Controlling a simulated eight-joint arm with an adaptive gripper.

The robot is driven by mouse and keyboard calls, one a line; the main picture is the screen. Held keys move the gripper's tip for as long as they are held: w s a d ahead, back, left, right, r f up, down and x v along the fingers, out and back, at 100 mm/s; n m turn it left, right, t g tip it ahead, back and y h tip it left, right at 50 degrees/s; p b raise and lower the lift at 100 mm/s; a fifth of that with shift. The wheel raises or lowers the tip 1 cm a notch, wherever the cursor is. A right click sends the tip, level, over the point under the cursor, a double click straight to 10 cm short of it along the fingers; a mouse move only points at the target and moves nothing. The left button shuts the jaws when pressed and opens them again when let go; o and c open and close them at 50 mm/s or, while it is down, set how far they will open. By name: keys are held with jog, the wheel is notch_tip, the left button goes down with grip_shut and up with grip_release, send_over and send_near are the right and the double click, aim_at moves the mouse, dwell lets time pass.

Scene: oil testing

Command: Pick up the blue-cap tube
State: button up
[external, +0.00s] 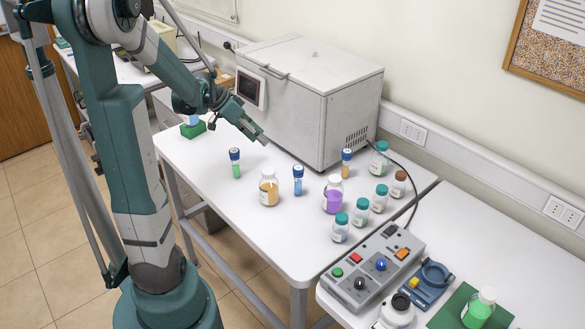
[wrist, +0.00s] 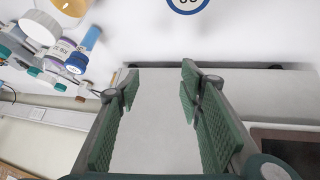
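Three tubes with blue caps stand upright on the white table in the external view: one with green liquid (external: 235,168), one with blue liquid (external: 298,185) and one with amber liquid (external: 346,166). My gripper (external: 262,138) is above the table, in front of the white machine, up and right of the green-liquid tube. The wrist view shows its fingers (wrist: 160,88) apart with nothing between them. A blue tube (wrist: 87,42) shows at upper left there. A round blue cap top (wrist: 187,3) is cut off at the top edge.
A white machine (external: 295,110) stands close behind my gripper. Bottles with amber (external: 269,192) and purple (external: 333,201) liquid stand among the tubes, and several teal-capped bottles (external: 362,210) stand to the right. A grey control box (external: 372,268) is at lower right.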

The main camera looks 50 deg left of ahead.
aim_at(236, 164)
jog(key=s+a+f+m+t+h, duration=0.1)
jog(key=s+a+f, duration=0.1)
jog(key=a, duration=0.3)
jog(key=s+a+f+b, duration=0.1)
jog(key=s+a+f, duration=0.1)
jog(key=a+f, duration=0.1)
jog(key=s+a+f+m+t+h, duration=0.1)
jog(key=s+a+f, duration=0.1)
jog(key=a, duration=0.4)
jog(key=shift+s+a+f+m+t+h, duration=0.3)
jog(key=shift+s+f, duration=0.05)
jog(key=s+d+m+h+b, duration=0.1)
jog(key=s, duration=0.1)
jog(key=s+d+m+h+b, duration=0.1)
jog(key=s+d+b, duration=0.1)
jog(key=s+d+m+t+h+b, duration=0.1)
jog(key=s+d+m+h, duration=0.1)
jog(key=shift+s+b, duration=0.15)
jog(key=shift+b, duration=0.25)
jog(key=shift+s+d+r+h, duration=0.2)
jog(key=shift+s+d+h, duration=0.15)
jog(key=shift+h, duration=0.05)
jog(key=shift+x, duration=1.35)
jog(key=shift+w+d+b, duration=0.1)
jog(key=shift+b, duration=0.2)
